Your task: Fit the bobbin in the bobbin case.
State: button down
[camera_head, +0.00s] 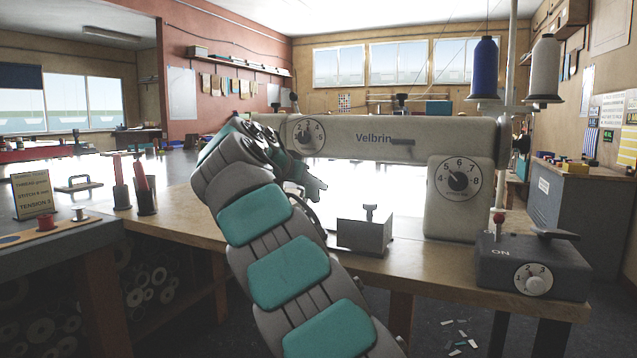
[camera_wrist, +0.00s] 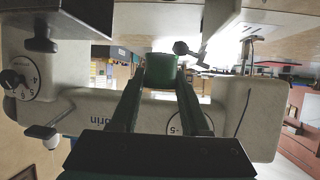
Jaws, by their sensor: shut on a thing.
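My gripper (camera_wrist: 162,78) is shut on a green bobbin (camera_wrist: 162,70) in the wrist view, which shows the room upside down. The bobbin sits between the two dark fingertips, clear of other surfaces as far as I can tell. In the head view my arm hides the bobbin and most of the gripper, in front of the left end of the pale sewing machine (camera_head: 390,135). The machine also shows behind the fingers in the wrist view (camera_wrist: 90,108). I cannot clearly pick out the bobbin case in either view.
A grey metal box (camera_head: 365,234) with a knob on top stands on the table's front edge. A grey control box (camera_head: 530,265) with a dial is at the right. Blue (camera_head: 484,68) and white (camera_head: 544,70) thread cones stand above. A sign (camera_head: 32,194) and spools (camera_head: 46,221) are left.

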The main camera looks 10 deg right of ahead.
jog(key=shift+s+a+f, duration=0.1)
dwell(0.3)
notch_tip(320, 180, down, 6)
jog(key=b, duration=0.5)
jog(key=shift+r+b, duration=0.2)
jog(key=shift+b, duration=0.1)
jog(key=shift+f+b, duration=1.6)
jog(key=shift+b, duration=0.05)
dwell(1.4)
jog(key=shift+c, duration=1.5)
grip_release()
jog(key=shift+r, duration=0.1)
jog(key=v, duration=0.7)
jog(key=shift+s+a, duration=0.3)
jog(key=shift+s, duration=0.05)
